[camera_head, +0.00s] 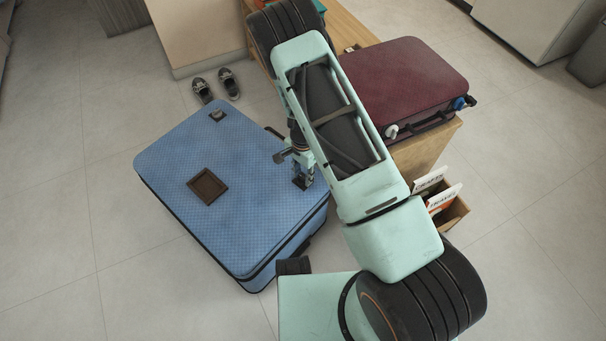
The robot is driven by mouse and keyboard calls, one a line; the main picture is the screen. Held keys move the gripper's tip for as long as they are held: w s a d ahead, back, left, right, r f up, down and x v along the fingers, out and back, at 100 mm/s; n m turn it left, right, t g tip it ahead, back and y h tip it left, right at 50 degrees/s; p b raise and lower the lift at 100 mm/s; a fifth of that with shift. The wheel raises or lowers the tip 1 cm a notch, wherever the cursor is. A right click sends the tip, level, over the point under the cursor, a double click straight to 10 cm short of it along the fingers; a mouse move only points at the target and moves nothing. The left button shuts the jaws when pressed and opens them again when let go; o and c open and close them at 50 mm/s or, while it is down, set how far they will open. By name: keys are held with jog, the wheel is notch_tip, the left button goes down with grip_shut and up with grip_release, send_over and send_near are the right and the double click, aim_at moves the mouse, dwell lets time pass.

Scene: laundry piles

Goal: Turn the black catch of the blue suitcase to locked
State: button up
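The blue suitcase (240,222) lies flat on the floor, left of my arm. A small dark fitting (217,115) sits on its top near the far corner; I cannot tell whether it is the catch. My gripper (303,182) points down at the right edge of the suitcase's top. Dark parts show at its fingertips, and I cannot tell which are fingers and which might be a catch. Whether it touches the suitcase, or is open or shut, is too small to see. My arm hides the area just right of it.
A brown square tray (207,186) lies on the suitcase. A maroon suitcase (405,80) rests on a wooden bench (424,158) to the right. A box of papers (453,215) stands beside the bench. Shoes (229,83) lie behind the blue suitcase. The floor at left is clear.

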aim_at(303, 177)
jog(key=o, duration=0.4)
jog(key=shift+o, duration=0.2)
notch_tip(303, 177, up, 12)
dwell(0.4)
dwell(0.4)
